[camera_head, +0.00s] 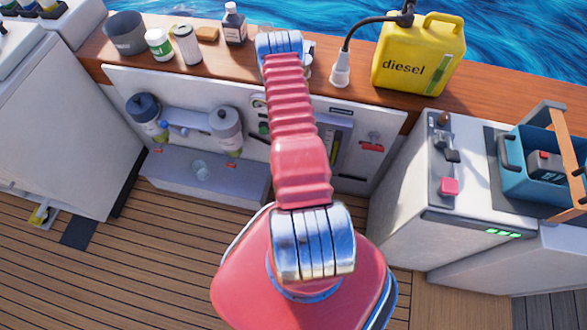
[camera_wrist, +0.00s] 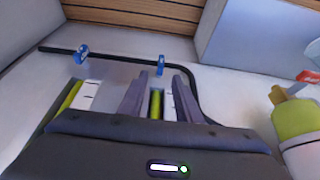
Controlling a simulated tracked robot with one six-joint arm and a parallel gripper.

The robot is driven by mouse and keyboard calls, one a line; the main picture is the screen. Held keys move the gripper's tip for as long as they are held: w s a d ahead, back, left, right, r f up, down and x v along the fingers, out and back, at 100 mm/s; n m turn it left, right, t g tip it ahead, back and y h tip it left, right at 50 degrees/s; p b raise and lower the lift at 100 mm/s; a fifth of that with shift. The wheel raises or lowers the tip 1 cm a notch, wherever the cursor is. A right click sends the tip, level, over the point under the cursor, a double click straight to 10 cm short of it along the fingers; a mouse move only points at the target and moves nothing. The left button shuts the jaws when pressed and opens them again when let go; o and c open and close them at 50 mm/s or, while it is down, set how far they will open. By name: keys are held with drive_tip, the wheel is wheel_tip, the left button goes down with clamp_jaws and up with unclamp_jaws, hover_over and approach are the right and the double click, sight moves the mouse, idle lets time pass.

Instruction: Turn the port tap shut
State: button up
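In the wrist view two small blue taps sit on a black pipe along a pale panel: a left blue tap (camera_wrist: 81,53) and a middle blue tap (camera_wrist: 161,65). I cannot tell from any label which is the port one. My gripper (camera_wrist: 160,76) is open, its two purple fingers apart. The middle tap shows between and just past the fingertips; I cannot tell whether they touch it. A yellow-green gauge strip (camera_wrist: 156,103) shows between the fingers. In the head view my arm hides the gripper and both taps.
A filter with a yellow-green bowl (camera_wrist: 292,119) and a red handle (camera_wrist: 308,76) is close at right in the wrist view. The plank deck (camera_head: 150,240) has free room.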

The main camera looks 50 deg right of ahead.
drive_tip(key=shift+x, duration=3.45)
drive_tip(key=shift+c, duration=0.3)
clamp_jaws()
drive_tip(key=shift+a, duration=0.1)
drive_tip(key=shift+s, duration=0.1)
